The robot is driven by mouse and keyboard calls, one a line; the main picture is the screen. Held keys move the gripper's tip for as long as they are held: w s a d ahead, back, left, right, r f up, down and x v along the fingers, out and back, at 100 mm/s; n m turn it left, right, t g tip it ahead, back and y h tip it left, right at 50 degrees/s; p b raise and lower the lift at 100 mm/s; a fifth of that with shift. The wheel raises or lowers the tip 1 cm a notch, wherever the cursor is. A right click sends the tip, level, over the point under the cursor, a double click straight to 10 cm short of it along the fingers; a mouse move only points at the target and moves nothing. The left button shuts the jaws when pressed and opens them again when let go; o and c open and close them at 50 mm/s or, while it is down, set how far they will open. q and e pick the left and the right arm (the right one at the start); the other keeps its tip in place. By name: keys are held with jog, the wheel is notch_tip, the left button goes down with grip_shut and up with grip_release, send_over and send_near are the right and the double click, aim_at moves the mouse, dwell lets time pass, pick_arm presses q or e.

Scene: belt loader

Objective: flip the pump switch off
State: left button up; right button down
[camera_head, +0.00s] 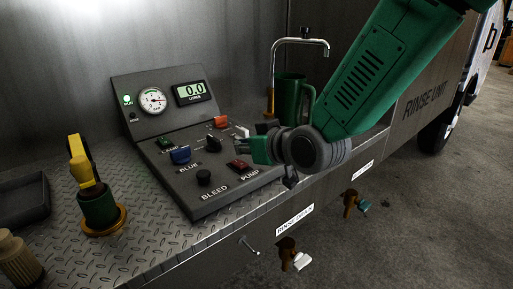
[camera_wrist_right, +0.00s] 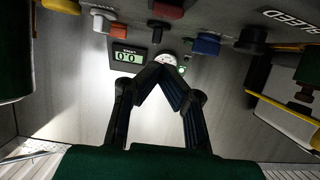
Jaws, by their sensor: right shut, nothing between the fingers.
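The pump switch (camera_head: 238,164) is a small red rocker on the sloped grey control panel (camera_head: 215,197), above the PUMP label. A red switch cap (camera_wrist_right: 168,9) also shows at the top edge of the right wrist view. My right gripper (camera_head: 262,149) is over the panel's right side, just right of and above the pump switch in the picture. Its black fingers (camera_wrist_right: 158,72) meet at the tips, shut and empty. I cannot tell whether it touches anything. The rocker's exact tilt is too small to tell. My left gripper is out of view.
Close by are a blue-capped switch (camera_head: 180,155), a black bleed knob (camera_head: 204,177) and a red-orange lever (camera_head: 220,121). The gauge (camera_head: 152,100), a lit green lamp (camera_head: 127,99) and a 0.0 display (camera_head: 194,92) stand behind. A green jug (camera_head: 290,98) stands right.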

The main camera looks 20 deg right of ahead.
aim_at(246, 174)
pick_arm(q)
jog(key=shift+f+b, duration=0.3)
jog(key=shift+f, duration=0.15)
pick_arm(e)
jog(key=shift+s+d+f, duration=0.1)
jog(key=shift+s+f, duration=0.1)
jog(key=shift+f, duration=0.75)
jog(key=shift+s+d+f, duration=0.1)
jog(key=shift+s+f, duration=0.1)
jog(key=shift+f, duration=0.75)
